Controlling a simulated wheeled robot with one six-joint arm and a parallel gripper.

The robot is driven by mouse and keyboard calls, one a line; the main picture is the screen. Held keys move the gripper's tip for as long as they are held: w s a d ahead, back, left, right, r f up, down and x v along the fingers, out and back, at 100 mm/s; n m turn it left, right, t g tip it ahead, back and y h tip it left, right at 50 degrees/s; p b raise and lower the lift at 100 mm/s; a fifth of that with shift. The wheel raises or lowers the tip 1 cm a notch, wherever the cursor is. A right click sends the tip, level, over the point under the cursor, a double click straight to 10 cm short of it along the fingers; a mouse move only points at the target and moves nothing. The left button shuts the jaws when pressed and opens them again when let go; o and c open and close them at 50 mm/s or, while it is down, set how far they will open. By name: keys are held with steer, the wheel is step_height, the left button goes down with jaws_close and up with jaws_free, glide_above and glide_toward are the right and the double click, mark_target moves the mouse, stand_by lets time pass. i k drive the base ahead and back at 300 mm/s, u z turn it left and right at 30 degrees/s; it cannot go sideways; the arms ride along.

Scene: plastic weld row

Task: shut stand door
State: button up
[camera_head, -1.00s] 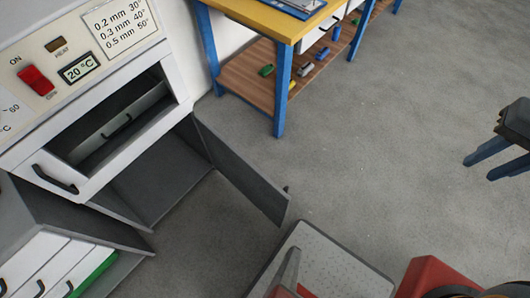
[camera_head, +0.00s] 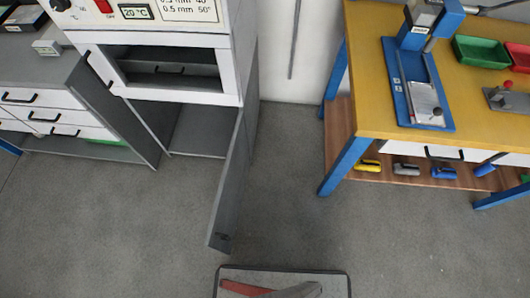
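The stand door (camera_head: 232,190) is a tall dark grey panel. It stands wide open, swung out into the room from the right side of the stand under the white machine. A small dark handle (camera_head: 222,237) is near its free lower end. The grey stand interior (camera_head: 200,135) shows through the opening and looks empty. My gripper is not in view. Part of my own body shows at the bottom edge, just beyond the door's free end.
A white machine (camera_head: 225,60) with an open dark recess sits above the stand. A drawer cabinet (camera_head: 40,75) is close on the left. A yellow-topped workbench (camera_head: 380,115) with blue legs stands on the right. Grey floor (camera_head: 285,190) is clear between door and bench.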

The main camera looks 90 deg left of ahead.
mark_target(221, 230)
steer(key=z, duration=0.05)
steer(key=i, duration=0.2)
steer(key=u, duration=3.95)
steer(key=k, duration=1.3)
steer(key=u, duration=0.35)
steer(key=i, duration=0.9)
steer(key=z, duration=0.15)
